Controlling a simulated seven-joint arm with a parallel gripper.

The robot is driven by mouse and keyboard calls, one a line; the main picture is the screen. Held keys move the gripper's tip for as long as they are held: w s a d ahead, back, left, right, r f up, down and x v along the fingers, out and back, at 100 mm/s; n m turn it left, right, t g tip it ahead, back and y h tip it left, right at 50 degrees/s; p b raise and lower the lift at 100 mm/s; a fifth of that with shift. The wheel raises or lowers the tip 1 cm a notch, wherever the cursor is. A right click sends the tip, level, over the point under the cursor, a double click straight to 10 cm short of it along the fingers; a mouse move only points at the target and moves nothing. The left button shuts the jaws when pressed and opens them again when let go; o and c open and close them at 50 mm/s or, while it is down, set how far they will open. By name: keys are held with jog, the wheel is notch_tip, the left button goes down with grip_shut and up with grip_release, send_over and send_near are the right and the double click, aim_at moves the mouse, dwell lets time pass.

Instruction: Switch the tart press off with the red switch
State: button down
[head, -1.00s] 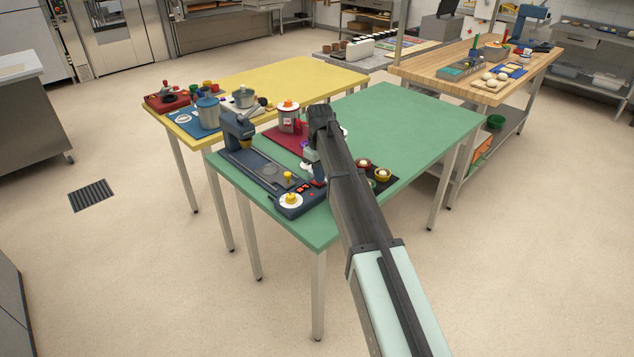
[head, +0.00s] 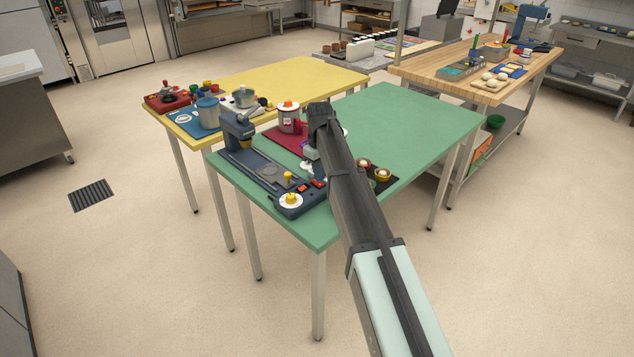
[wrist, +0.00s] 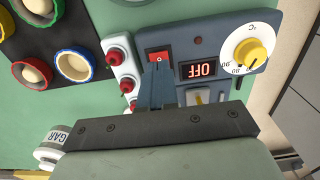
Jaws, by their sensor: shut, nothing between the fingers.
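The tart press (head: 262,172) stands along the left edge of the green table in the head view, with its control panel at the near end. In the wrist view the red switch (wrist: 157,56) sits on the blue-grey panel (wrist: 205,22). Beside it a small display (wrist: 202,70) reads OFF, upside down in the picture. My gripper (wrist: 159,70) is shut and empty. Its fingertips are right at the switch's lower edge and hide part of it; I cannot tell whether they touch it. In the head view my arm hides most of the gripper.
A white dial with a yellow knob (wrist: 250,53) is right of the display. Filled tart rings (wrist: 74,65) lie on a dark mat farther left. The green table's right side (head: 420,125) is clear.

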aim_at(319, 184)
jog(key=shift+r, duration=2.85)
